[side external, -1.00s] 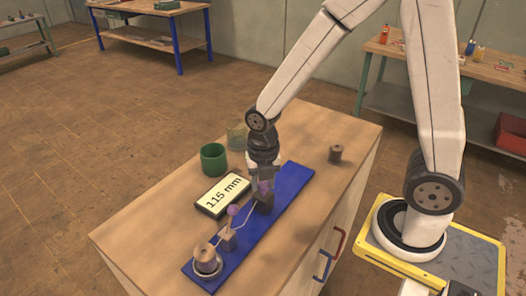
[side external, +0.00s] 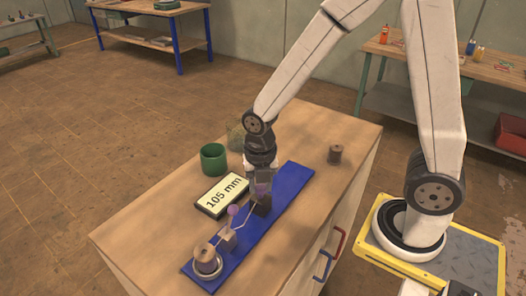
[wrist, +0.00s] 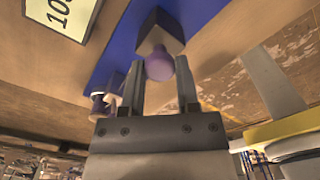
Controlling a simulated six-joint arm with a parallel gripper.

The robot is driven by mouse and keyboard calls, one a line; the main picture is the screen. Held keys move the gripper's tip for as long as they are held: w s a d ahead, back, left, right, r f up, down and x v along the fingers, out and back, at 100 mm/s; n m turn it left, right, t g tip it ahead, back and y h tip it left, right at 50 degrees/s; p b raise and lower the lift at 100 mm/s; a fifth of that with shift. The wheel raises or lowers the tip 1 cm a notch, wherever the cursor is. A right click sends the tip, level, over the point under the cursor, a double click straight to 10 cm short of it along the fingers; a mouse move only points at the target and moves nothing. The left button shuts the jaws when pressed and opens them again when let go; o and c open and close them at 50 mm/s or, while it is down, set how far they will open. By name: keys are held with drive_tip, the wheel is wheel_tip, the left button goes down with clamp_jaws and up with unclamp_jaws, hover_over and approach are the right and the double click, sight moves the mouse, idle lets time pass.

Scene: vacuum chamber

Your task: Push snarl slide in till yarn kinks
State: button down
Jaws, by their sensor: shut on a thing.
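The slide is a dark block (side external: 262,208) with a purple knob (side external: 262,189), on a long blue base (side external: 292,185). My gripper (side external: 261,181) is shut on the knob from above; in the wrist view the knob (wrist: 159,65) sits between the two fingers. A thin yarn (side external: 246,216) runs from the slide towards a second, smaller block (side external: 228,240) with a purple ball (side external: 233,210) above it. A spool (side external: 205,254) stands at the base's near-left end. Whether the yarn is kinked is too small to tell.
A green cup (side external: 213,158) stands behind the display. A see-through greenish container (side external: 236,138) is partly hidden behind my wrist. A small brown spool (side external: 335,154) stands at the back right.

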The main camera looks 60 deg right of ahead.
drive_tip(key=shift+a, duration=0.25)
drive_tip(key=shift+c, duration=1.7)
unclamp_jaws()
drive_tip(key=shift+r, duration=0.15)
drive_tip(key=shift+r, duration=3.8)
